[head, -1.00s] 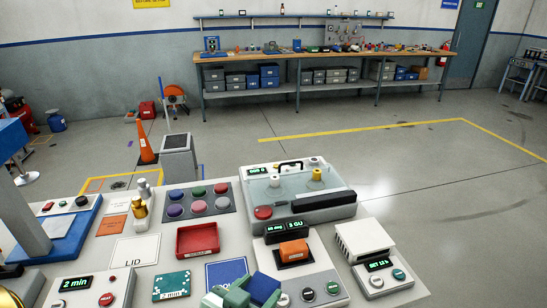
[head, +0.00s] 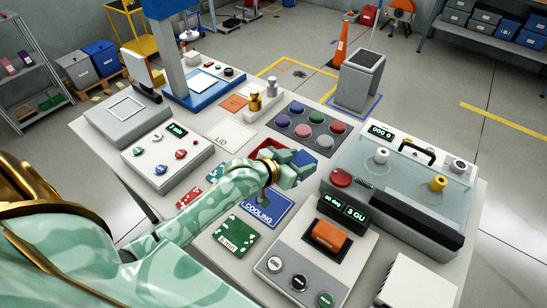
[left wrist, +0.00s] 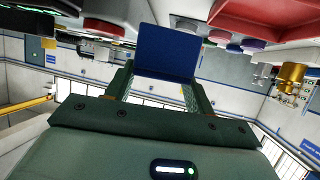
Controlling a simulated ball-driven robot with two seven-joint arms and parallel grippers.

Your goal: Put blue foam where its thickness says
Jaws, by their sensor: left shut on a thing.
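My left gripper (head: 288,170) reaches in from the lower left, above the work table near the red tray and the COOLING mat. It is shut on the blue foam (head: 304,159), a flat blue piece that sticks out beyond the fingers. In the left wrist view the blue foam (left wrist: 168,52) shows as a dark blue square between the fingertips (left wrist: 165,82). The fingers hide part of the foam in the head view. My right gripper is not in view.
The red tray (head: 264,151) is partly hidden by my gripper. The blue COOLING mat (head: 262,212), a green card (head: 237,237) and a device with an orange block (head: 328,235) are near. A clear-lidded machine (head: 400,185) stands right. A pad of coloured discs (head: 311,126) lies behind.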

